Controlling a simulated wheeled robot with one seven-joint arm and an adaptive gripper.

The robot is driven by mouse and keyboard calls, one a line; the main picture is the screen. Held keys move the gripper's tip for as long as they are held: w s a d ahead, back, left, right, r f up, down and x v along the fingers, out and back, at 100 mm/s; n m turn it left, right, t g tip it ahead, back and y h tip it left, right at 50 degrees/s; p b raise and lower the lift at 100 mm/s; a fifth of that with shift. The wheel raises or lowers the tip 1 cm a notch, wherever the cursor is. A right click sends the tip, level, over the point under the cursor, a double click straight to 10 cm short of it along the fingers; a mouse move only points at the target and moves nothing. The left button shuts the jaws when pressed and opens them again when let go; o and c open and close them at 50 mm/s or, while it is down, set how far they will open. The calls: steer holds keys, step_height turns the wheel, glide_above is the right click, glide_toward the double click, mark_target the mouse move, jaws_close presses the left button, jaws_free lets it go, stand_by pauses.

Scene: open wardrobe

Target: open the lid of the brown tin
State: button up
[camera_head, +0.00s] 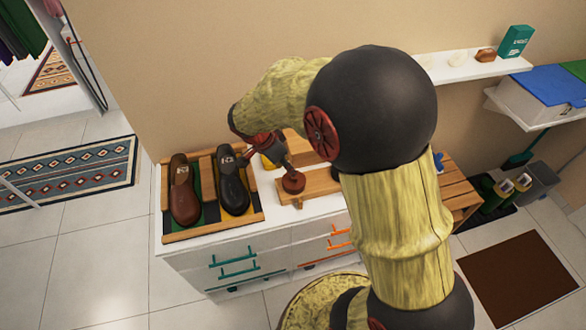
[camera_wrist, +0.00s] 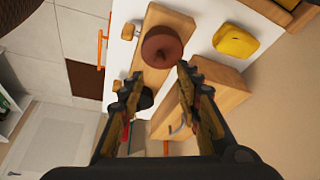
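The brown tin (camera_wrist: 161,46) is a round reddish-brown thing with a small darker knob or dimple on top. It sits on a wooden board (camera_wrist: 158,18). In the head view it shows as a small round shape (camera_head: 293,184) on the board (camera_head: 318,184). My gripper (camera_wrist: 159,75) is open and empty, its two fingers spread on either side of the space just short of the tin. No finger clearly touches it. In the head view my arm hides much of the board and part of the gripper.
A yellow object (camera_wrist: 236,42) stands beside the board, near a wooden block (camera_wrist: 218,82). A dark round thing (camera_wrist: 145,101) is near one finger. In the head view, a wooden tray (camera_head: 209,234) with a brown shoe (camera_head: 183,192) and a black shoe (camera_head: 232,185) stands left on the white cabinet (camera_head: 200,264).

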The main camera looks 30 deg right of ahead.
mark_target(294, 178)
steer(key=b+x, duration=0.1)
steer(key=x, duration=0.6)
steer(key=shift+d+f, duration=0.15)
steer(key=shift+f, duration=0.15)
steer(key=c, duration=0.4)
jaws_close()
